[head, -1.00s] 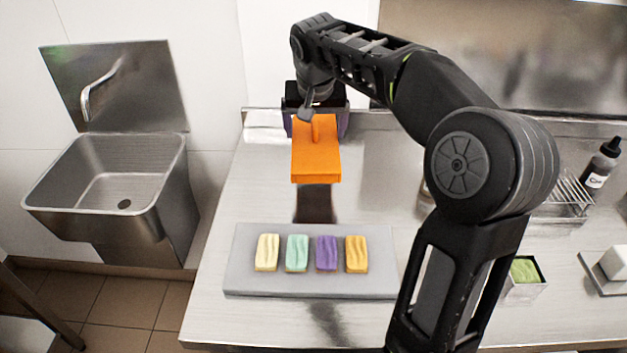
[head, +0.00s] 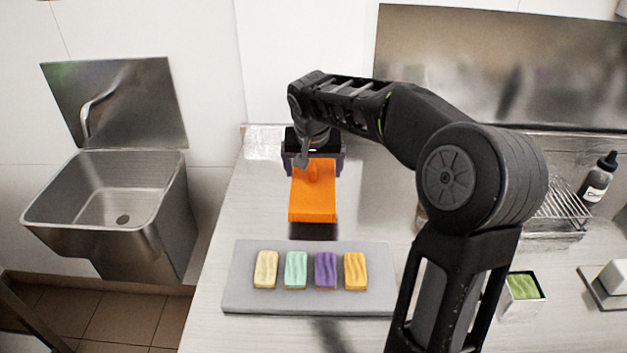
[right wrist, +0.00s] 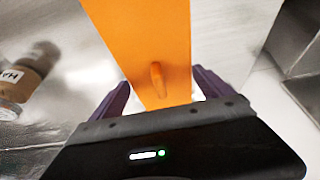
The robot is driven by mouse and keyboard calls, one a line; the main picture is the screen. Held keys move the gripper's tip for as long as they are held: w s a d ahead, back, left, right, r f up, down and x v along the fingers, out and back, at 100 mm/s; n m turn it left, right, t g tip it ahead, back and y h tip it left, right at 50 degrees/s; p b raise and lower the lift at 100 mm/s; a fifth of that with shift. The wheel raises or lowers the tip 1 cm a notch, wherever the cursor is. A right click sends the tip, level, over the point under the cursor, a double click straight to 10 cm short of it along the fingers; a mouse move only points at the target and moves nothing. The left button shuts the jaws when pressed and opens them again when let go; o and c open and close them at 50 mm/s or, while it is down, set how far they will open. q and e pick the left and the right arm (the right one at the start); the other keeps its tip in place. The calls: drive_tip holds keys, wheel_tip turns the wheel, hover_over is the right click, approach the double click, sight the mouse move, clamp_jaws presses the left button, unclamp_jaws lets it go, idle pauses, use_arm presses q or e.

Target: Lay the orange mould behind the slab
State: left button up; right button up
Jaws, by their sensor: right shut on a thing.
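The orange mould (head: 313,197) is a flat block with a small handle on top. My right gripper (head: 314,170) is shut on it; the mould also fills the middle of the right wrist view (right wrist: 148,40), between the purple fingers (right wrist: 160,92). The mould hangs over the counter just behind the grey slab (head: 235,290), with a dark shadow beneath it, so it appears a little above the surface. The slab carries cream, mint, purple and yellow bars in a row. My left gripper is not in view.
The steel counter (head: 215,265) is bare left of the slab. At right stand a green-filled container (head: 523,290), a wire rack (head: 565,212), a dark bottle (head: 597,180) and a white block (head: 614,277). A sink (head: 115,200) is at the left.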

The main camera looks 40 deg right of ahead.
sight(314, 181)
drive_tip(key=shift+f, duration=0.1)
drive_tip(key=shift+f, duration=1.75)
drive_tip(key=shift+f, duration=0.2)
drive_tip(key=o, duration=1.1)
drive_tip(key=shift+r, duration=0.1)
drive_tip(key=shift+o, duration=0.2)
drive_tip(key=v, duration=1.2)
drive_tip(key=shift+r, duration=0.2)
